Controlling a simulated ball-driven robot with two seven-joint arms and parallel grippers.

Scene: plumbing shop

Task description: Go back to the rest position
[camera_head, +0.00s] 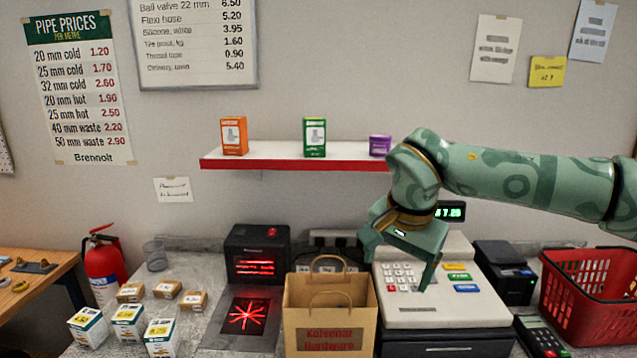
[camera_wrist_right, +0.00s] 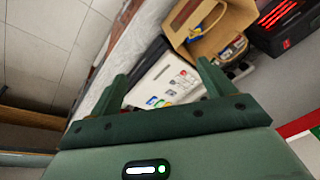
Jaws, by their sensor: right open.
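My right gripper (camera_head: 399,272) hangs at the end of my green patterned arm, which comes in from the right. It is open and empty, above the cash register (camera_head: 440,305) and to the right of the paper bag (camera_head: 330,312). In the right wrist view its two fingers (camera_wrist_right: 162,74) are spread apart with nothing between them; the register (camera_wrist_right: 165,85) shows beyond them. The bag (camera_wrist_right: 190,42) shows there with some items inside. My left gripper is in neither view.
A scanner (camera_head: 258,255) stands left of the bag, with several small boxes (camera_head: 127,318) further left. A red basket (camera_head: 590,300) and a card terminal (camera_head: 540,338) stand right of the register. A red-edged shelf (camera_head: 290,162) with three boxes is on the wall behind.

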